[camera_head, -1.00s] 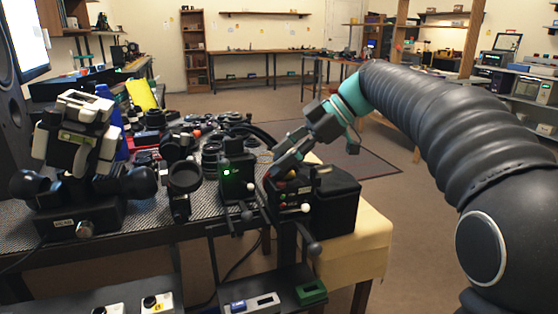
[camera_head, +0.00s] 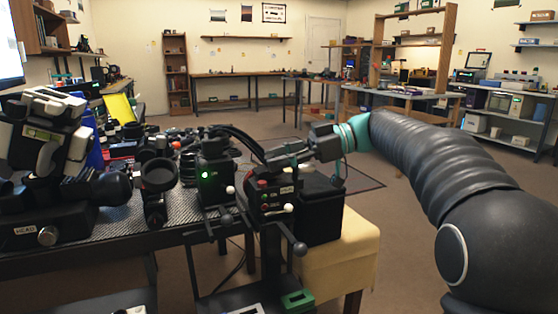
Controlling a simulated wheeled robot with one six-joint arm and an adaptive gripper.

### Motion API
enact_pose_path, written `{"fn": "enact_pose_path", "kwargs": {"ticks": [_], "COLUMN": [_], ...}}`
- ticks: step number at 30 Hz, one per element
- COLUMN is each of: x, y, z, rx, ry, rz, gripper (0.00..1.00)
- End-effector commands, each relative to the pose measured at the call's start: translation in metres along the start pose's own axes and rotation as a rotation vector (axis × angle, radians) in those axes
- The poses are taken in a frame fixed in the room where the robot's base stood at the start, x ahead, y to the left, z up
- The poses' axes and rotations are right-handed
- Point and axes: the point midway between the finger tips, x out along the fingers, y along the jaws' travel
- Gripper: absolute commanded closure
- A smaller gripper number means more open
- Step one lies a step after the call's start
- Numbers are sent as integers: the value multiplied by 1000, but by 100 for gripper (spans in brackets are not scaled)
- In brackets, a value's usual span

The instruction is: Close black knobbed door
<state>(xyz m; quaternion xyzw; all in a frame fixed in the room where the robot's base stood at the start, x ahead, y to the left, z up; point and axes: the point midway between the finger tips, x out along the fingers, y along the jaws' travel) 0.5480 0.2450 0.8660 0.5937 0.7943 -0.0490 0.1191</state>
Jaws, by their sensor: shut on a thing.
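The black knobbed door (camera_head: 281,203) appears to be the dark upright panel at the table's right end. It has red and green buttons and white and black ball knobs on short rods. A black box (camera_head: 321,213) stands right behind it. My gripper (camera_head: 276,157) comes in from the right, its fingers pointing left at the panel's top edge. It is shut on what looks like that edge, though the fingertips blend into the dark parts. I cannot tell whether the door stands ajar.
The box sits on a cream-covered stand (camera_head: 345,255). A black device with a green light (camera_head: 213,173) stands close on the left. A round black lens holder (camera_head: 158,178) and a black and white device (camera_head: 45,150) stand further left. Open floor lies to the right.

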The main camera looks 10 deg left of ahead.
Motion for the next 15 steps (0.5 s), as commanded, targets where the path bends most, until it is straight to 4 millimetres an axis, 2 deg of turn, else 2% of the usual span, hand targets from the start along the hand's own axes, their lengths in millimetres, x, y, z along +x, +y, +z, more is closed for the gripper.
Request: {"fn": "enact_pose_path", "kwargs": {"ticks": [8,9,10,15], "x": [0,0,0,0], "y": [0,0,0,0], "z": [0,0,0,0], "rx": [1,1,1,1], "ry": [0,0,0,-1], "rz": [0,0,0,0], "gripper": [96,58,51,49]}}
